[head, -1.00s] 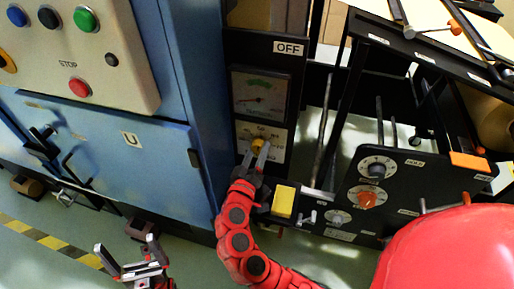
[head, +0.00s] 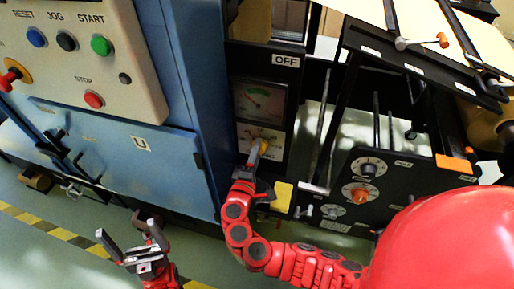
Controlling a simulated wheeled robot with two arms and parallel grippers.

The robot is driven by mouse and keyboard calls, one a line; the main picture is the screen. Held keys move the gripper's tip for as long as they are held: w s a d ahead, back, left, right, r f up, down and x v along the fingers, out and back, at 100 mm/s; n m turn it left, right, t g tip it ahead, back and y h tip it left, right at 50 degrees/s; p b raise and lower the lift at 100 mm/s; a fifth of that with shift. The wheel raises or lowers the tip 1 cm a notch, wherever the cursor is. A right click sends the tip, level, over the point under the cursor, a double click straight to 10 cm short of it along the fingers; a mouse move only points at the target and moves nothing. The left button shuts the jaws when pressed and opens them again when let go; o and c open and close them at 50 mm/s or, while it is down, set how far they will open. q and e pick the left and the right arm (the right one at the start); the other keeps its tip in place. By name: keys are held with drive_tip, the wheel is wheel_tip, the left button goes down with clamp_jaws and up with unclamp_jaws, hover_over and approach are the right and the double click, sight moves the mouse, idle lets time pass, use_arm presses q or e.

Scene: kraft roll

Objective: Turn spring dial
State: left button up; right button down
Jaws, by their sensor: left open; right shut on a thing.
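The spring dial (head: 265,145) is a small yellow knob on a white marked plate, low on the black panel in the middle of the head view. My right gripper (head: 257,150) is shut on it, and its fingers cover part of the knob and plate. The fingers show nearly edge-on. Just above the dial is a square gauge (head: 259,103) with a green band and a needle. My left gripper (head: 126,229) is open and empty, low at the left, away from the machine.
A blue cabinet (head: 103,160) with a button box (head: 75,60) stands left of the panel. A yellow block (head: 282,197) is just right of my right wrist. A black panel with several knobs (head: 361,192) is further right. Floor is free around my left gripper.

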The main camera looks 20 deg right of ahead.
drive_tip(key=shift+r+n+p, duration=0.25)
drive_tip(key=shift+n+p, duration=0.3)
drive_tip(key=shift+n, duration=0.55)
drive_tip(key=shift+c, duration=1.7)
unclamp_jaws()
drive_tip(key=shift+o, duration=0.6)
drive_tip(key=shift+f, duration=0.1)
drive_tip(key=v, duration=1.7)
drive_tip(key=shift+a+f, duration=0.1)
drive_tip(key=shift+f, duration=0.1)
